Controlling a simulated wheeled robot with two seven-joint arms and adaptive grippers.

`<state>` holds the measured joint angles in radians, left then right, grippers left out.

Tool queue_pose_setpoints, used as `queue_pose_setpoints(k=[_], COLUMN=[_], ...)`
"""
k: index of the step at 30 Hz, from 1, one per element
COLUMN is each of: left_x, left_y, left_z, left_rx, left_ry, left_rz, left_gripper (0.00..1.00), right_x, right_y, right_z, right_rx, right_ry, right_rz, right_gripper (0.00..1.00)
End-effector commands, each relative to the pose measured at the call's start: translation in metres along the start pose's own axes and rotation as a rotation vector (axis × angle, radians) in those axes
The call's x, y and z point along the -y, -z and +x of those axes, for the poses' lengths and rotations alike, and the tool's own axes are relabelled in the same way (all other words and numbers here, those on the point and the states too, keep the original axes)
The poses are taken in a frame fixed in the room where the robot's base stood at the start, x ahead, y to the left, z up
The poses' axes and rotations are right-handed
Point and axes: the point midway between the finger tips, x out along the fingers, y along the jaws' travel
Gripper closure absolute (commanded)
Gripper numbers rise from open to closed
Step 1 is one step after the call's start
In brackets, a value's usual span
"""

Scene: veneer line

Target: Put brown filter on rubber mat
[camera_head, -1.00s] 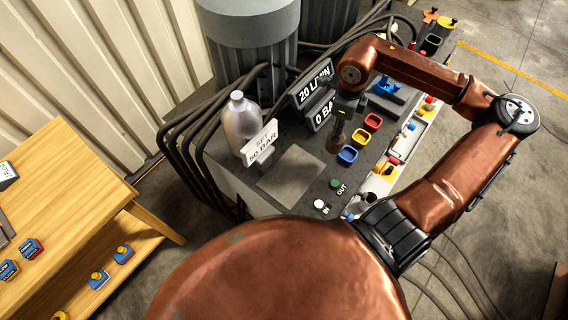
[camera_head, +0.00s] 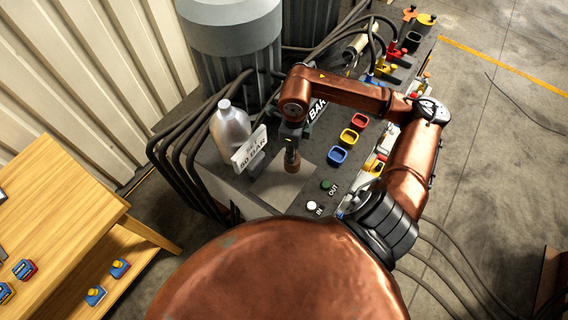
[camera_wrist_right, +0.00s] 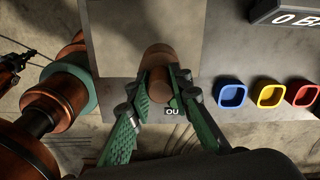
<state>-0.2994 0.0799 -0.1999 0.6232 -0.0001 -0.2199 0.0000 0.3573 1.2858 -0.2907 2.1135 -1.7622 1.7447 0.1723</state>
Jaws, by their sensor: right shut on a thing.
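The brown filter (camera_head: 293,166) is a small brown cylinder, held by my right gripper (camera_head: 292,150). In the right wrist view the green-padded fingers (camera_wrist_right: 160,90) are closed around the filter (camera_wrist_right: 157,62). The rubber mat (camera_head: 270,191) is a flat grey square on the dark bench top. It also shows as a grey-beige rectangle in the right wrist view (camera_wrist_right: 112,45). The filter is over the mat, near its far edge in the head view; whether it touches the mat I cannot tell.
IN and OUT buttons (camera_head: 325,185) are nearby. A wooden table (camera_head: 70,210) is at left.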

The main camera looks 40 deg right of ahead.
Motion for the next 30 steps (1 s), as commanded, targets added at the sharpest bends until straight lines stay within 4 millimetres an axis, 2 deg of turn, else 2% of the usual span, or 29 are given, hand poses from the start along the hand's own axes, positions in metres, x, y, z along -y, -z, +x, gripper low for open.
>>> queue_pose_setpoints(k=[6,11,18,30], left_x=[0.0,0.0,0.001,0.0], left_y=[0.0,0.0,0.001,0.0], left_z=[-0.008,-0.01,-0.021,-0.017], left_rx=[0.001,0.002,0.002,0.003], left_ry=[0.0,0.0,0.0,0.0], left_rz=[0.0,0.0,0.0,0.0], left_gripper=[1.0,1.0,1.0,1.0], right_x=[-0.016,-0.021,-0.022,-0.021], right_y=[-0.018,-0.023,-0.024,-0.024], right_z=[0.027,0.036,0.065,0.073], right_rx=[0.002,0.002,0.0,0.001], right_ry=[-0.002,-0.002,-0.002,0.001], right_rz=[0.0,0.0,0.002,0.001], right_gripper=[1.0,1.0,1.0,1.0])
